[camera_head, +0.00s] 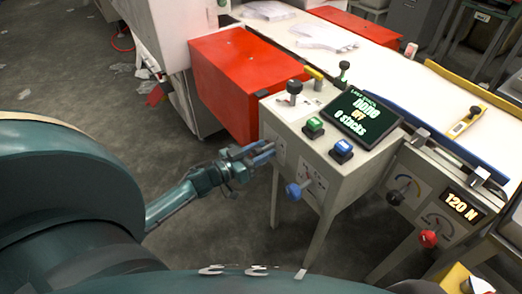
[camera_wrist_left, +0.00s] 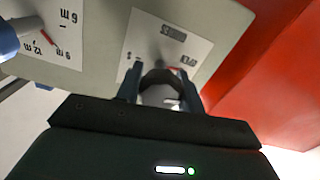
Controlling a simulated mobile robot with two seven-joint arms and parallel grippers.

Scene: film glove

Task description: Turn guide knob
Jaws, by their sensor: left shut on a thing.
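The front panel of the grey control box (camera_head: 335,165) carries a small white dial plate, which shows in the left wrist view (camera_wrist_left: 195,45) with upside-down lettering and a red pointer. A dark round knob (camera_wrist_left: 160,77) sits in front of this plate. My left gripper (camera_head: 263,152) reaches the box's left front side, and in the left wrist view (camera_wrist_left: 160,92) its two fingers are shut on the dark knob, one on each side. In the head view the fingers mostly hide this knob. My right gripper is not in view.
A blue knob (camera_head: 293,190) stands out on the box beside the held knob. A red case (camera_head: 240,80) stands behind it. Green (camera_head: 314,125) and blue (camera_head: 342,147) buttons and a screen (camera_head: 362,115) reading "none, off, 0 stacks" are on top. A red knob (camera_head: 428,238) is at right.

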